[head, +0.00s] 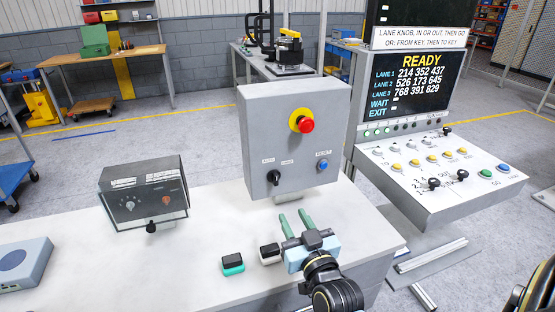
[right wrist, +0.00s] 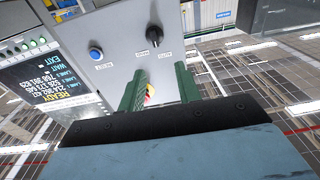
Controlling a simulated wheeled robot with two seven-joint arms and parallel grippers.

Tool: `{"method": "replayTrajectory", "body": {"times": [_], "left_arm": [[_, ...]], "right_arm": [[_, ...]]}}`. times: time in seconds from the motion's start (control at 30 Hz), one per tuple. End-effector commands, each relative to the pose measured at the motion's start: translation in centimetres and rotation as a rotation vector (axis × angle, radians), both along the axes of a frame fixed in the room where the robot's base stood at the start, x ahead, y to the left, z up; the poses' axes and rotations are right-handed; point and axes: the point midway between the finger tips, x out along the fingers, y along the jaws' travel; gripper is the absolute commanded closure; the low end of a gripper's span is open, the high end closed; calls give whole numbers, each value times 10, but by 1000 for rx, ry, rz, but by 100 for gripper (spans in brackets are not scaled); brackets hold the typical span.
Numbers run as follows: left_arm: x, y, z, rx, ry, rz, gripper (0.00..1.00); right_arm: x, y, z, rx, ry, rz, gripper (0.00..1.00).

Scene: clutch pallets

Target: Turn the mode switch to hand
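The mode switch (head: 273,177) is a black knob low on the front of a grey control box (head: 245,130), with two small labels above it. I cannot tell for sure which label it points at. It also shows upside down in the right wrist view (right wrist: 155,35). My right gripper (head: 293,214) is below and in front of the box, its green fingers spread and pointing at the panel. In the right wrist view the fingers (right wrist: 160,85) are apart with nothing held, and the knob lies beyond them. My left gripper is not in view.
The box also has a red mushroom button (head: 306,125) and a blue button (head: 323,166). Two small dark-topped blocks (head: 232,262) (head: 270,252) lie on the white bench (head: 180,275). A clear-covered unit (head: 145,190) stands left, a lane console (head: 430,185) right.

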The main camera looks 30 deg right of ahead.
Motion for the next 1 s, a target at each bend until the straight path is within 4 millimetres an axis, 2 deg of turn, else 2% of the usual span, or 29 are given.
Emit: {"method": "replayTrajectory", "body": {"times": [0.03, 0.1, 0.23, 0.43, 0.8, 1.0], "left_arm": [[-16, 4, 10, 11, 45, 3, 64], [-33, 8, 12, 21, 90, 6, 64], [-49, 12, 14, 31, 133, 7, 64], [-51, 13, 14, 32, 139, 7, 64], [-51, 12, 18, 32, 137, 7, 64], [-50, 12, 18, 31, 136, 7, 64]], "right_arm": [[0, -2, 9, 6, 20, -6, 66], [0, -5, 9, 11, 40, -12, 66], [1, -8, 7, 14, 60, -16, 66], [21, -12, 6, 14, 59, -16, 66], [92, -30, 7, 13, 59, -16, 66], [119, -36, 6, 16, 60, -17, 66]]}}
